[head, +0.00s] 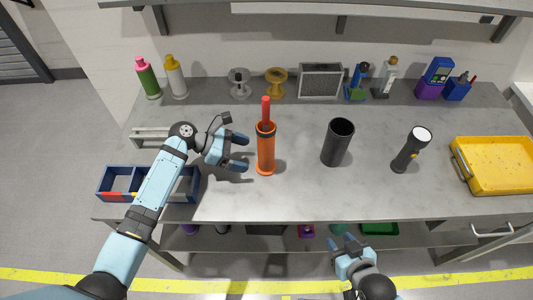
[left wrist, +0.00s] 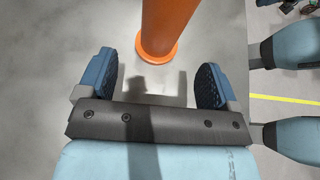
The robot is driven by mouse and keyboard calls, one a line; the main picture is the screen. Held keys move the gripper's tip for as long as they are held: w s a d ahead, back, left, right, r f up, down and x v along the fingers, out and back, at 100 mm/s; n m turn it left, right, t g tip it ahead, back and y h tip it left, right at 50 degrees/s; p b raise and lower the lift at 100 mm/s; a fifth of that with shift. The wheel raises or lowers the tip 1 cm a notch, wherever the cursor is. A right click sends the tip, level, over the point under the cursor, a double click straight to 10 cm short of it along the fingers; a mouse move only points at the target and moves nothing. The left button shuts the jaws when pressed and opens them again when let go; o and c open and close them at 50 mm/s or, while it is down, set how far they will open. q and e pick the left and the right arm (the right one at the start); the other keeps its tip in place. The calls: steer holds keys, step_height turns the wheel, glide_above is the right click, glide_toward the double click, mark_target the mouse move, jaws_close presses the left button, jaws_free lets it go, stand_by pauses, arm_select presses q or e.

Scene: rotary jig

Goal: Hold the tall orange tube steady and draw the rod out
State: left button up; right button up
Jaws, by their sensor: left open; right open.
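The tall orange tube (head: 265,150) stands upright on the grey bench, with a dark band near its top. A red rod (head: 266,108) sticks up out of its mouth; its lower part is hidden inside. My left gripper (head: 241,152) is open just left of the tube and does not touch it. In the left wrist view the tube (left wrist: 166,25) rises beyond my open left fingers (left wrist: 155,82), with nothing between them. My right gripper (head: 342,246) is open and empty, low in front of the bench edge, well away from the tube.
A black cup (head: 337,143) and a black flashlight (head: 410,150) stand right of the tube. A yellow tray (head: 495,165) sits at the far right. A blue divided box (head: 118,184) lies partly behind my left arm. Bottles, spools and a grey box (head: 320,81) line the back.

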mark_target(263, 160)
arm_select(q)
steer(key=b+x, duration=0.2)
steer(key=x, duration=0.1)
steer(key=shift+f, duration=0.3)
steer(key=shift+d+f+p, duration=0.1)
steer(key=shift+d+p, duration=0.55)
steer(key=shift+d, duration=0.25)
steer(key=shift+x, duration=0.95)
arm_select(e)
steer(key=shift+d+f, duration=0.1)
steer(key=shift+f, duration=0.65)
arm_select(q)
steer(key=shift+f, duration=0.1)
arm_select(e)
steer(key=shift+f, duration=0.1)
arm_select(q)
steer(key=c, duration=0.9)
arm_select(e)
steer(key=shift+f, duration=0.2)
